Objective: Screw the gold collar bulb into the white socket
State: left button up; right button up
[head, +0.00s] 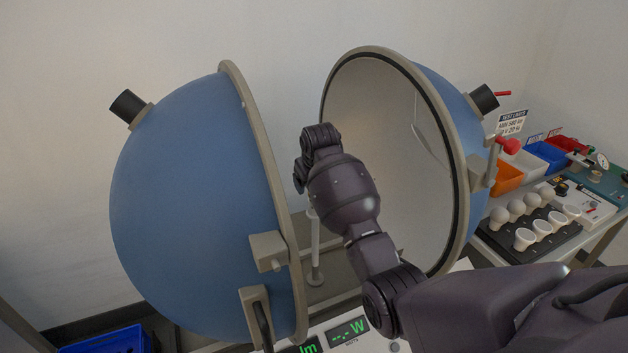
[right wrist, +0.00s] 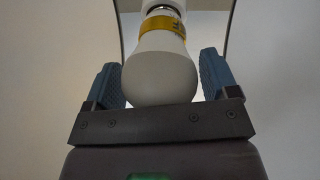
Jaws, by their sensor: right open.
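The gold collar bulb (right wrist: 160,72) shows in the right wrist view, with its white globe towards my palm and its gold collar (right wrist: 162,25) farther off. My right gripper (right wrist: 161,82) is open, with a blue-padded finger on each side of the globe and visible gaps between. Metal shows beyond the collar at the top edge; I cannot tell how it meets the socket. In the head view my right arm reaches between the sphere halves and hides the bulb, socket and fingers. My left gripper is not in view.
Two blue hemispheres, left (head: 185,200) and right (head: 440,100), stand open around my right arm. A white post (head: 315,250) stands between them. At the right are a black rack (head: 548,252) with several white bulbs, and coloured bins (head: 545,157). A power display (head: 348,332) is in front.

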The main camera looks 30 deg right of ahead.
jog(key=c, duration=0.8)
jog(key=m+h, duration=0.1)
jog(key=m, duration=0.1)
jog(key=m+g+h, duration=0.1)
jog(key=m, duration=0.2)
jog(key=shift+s+d+f+m, duration=0.1)
jog(key=shift+s+m, duration=0.05)
jog(key=shift+m, duration=0.15)
jog(key=m+g, duration=0.1)
jog(key=m, duration=0.2)
jog(key=m+g+h, duration=0.1)
jog(key=m, duration=0.1)
jog(key=shift+s+m, duration=0.2)
jog(key=shift+m, duration=0.2)
jog(key=m+g, duration=0.1)
jog(key=m, duration=0.1)
jog(key=m+g, duration=0.1)
jog(key=m, duration=0.1)
jog(key=shift+s+d+f, duration=0.1)
jog(key=shift+s+d, duration=0.05)
jog(key=shift+s, duration=0.05)
jog(key=o, duration=0.5)
jog(key=shift+m+g, duration=0.3)
jog(key=shift+m, duration=0.3)
jog(key=o, duration=0.5)
jog(key=shift+s, duration=0.1)
jog(key=shift+d+r, duration=0.1)
jog(key=shift+r, duration=0.15)
